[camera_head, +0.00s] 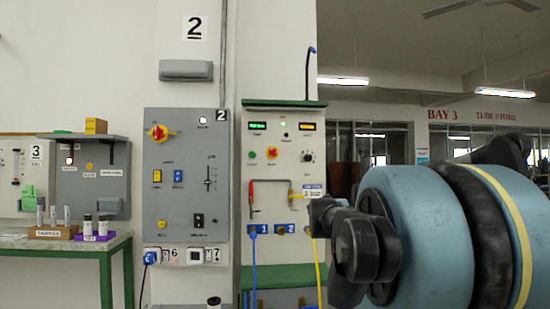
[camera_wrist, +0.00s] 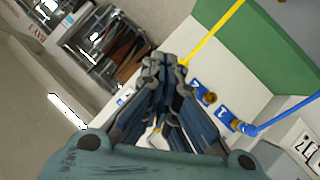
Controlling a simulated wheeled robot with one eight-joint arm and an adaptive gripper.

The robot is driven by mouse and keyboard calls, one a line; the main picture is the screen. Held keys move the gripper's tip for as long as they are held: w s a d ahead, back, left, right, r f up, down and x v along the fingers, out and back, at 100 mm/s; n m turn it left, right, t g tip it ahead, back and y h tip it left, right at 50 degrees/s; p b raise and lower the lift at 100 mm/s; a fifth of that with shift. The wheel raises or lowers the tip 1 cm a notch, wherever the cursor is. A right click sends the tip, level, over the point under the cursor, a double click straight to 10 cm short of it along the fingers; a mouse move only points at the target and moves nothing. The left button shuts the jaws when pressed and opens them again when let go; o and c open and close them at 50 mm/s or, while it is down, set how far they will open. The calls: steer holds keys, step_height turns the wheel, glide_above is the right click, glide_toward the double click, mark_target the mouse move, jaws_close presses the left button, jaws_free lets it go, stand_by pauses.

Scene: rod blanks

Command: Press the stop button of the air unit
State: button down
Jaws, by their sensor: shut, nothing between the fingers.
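The air unit (camera_head: 290,140) is a pale upright panel with a green top, in the middle of the head view. A red button (camera_head: 272,153) is on its upper front, right of a green button (camera_head: 252,154). The labels are too small to read. My gripper (camera_head: 320,215) is at the panel's lower right edge in the head view, below and right of the red button and apart from it. In the wrist view my gripper (camera_wrist: 163,65) is shut and empty, with the panel's lower part behind it. The red button does not show in the wrist view.
A blue hose (camera_head: 253,270) and a yellow hose (camera_head: 317,270) hang from the unit's lower front. A black knob (camera_head: 307,156) is right of the buttons. A grey switch panel (camera_head: 187,190) with a red-yellow rotary switch stands left. A green table (camera_head: 60,245) is farther left.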

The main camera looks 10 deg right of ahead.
mark_target(275, 153)
steer(key=w+a+r+n+t+y, duration=0.2)
steer(key=w+r+n+t+y, duration=0.35)
steer(key=r, duration=0.75)
steer(key=w+a+r+n+t+y, duration=0.25)
steer(key=w+r+n, duration=0.45)
steer(key=w+r, duration=0.5)
steer(key=a+r+n+g+y, duration=0.3)
steer(key=a+n+g+y, duration=0.2)
steer(key=n+y, duration=0.5)
steer(key=shift+a+r+n+g, duration=0.35)
steer(key=shift+n+g, duration=0.65)
steer(key=shift+n, duration=0.15)
steer(key=x, duration=0.7)
steer(key=w+d+x, duration=0.1)
steer(key=x, duration=0.3)
steer(key=shift+w+a, duration=0.15)
steer(key=shift+w, duration=0.95)
